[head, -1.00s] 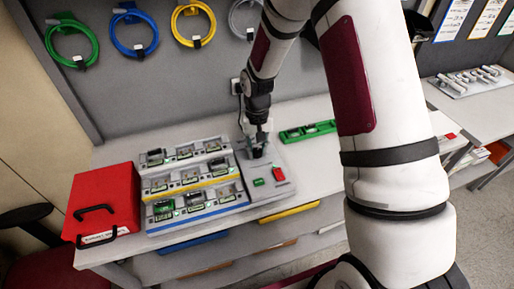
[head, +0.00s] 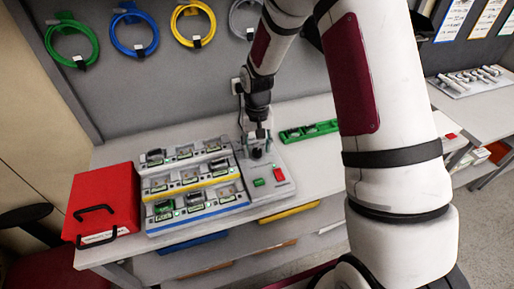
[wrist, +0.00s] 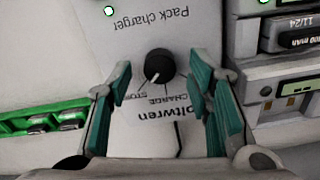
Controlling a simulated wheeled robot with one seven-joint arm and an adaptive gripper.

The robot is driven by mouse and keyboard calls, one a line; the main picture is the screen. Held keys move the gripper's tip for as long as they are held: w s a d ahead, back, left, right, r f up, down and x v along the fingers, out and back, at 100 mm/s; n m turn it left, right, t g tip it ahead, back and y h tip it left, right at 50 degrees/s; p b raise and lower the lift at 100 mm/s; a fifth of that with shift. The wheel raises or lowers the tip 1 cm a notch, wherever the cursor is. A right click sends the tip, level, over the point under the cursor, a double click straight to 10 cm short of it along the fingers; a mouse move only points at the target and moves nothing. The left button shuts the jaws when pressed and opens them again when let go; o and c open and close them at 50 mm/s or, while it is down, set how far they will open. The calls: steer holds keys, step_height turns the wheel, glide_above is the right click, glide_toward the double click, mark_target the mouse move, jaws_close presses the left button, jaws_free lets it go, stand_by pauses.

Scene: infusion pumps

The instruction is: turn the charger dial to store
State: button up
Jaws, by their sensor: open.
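The black charger dial (wrist: 160,66) sits on the grey Pack charger panel (wrist: 130,20). Its white pointer line points down and slightly left in the wrist view, between the printed STORE and CHARGE labels. My gripper (wrist: 157,80) is open, with its teal-padded fingers apart on either side of the dial. Neither finger visibly touches it. In the head view my gripper (head: 257,143) is just above the dial (head: 257,153), on the charger (head: 270,185) at the right end of the pack rows.
Stepped rows of battery packs (head: 190,180) stand left of the charger, with a red case (head: 103,203) beyond them. A green tray (head: 308,131) lies behind to the right.

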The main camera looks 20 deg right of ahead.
mark_target(257, 151)
step_height(257, 151, up, 11)
stand_by(0.3)
stand_by(0.4)
steer(key=s+r+n+t, duration=0.1)
steer(key=s+r, duration=0.4)
steer(key=r, duration=0.2)
steer(key=s+r+t, duration=0.1)
steer(key=s+r, duration=0.3)
steer(key=r, duration=0.3)
steer(key=s+r+n+t+b, duration=0.1)
steer(key=s+r+t, duration=0.2)
steer(key=s, duration=1.3)
step_height(257, 151, up, 2)
steer(key=shift+r+t, duration=0.2)
steer(key=shift+t, duration=0.1)
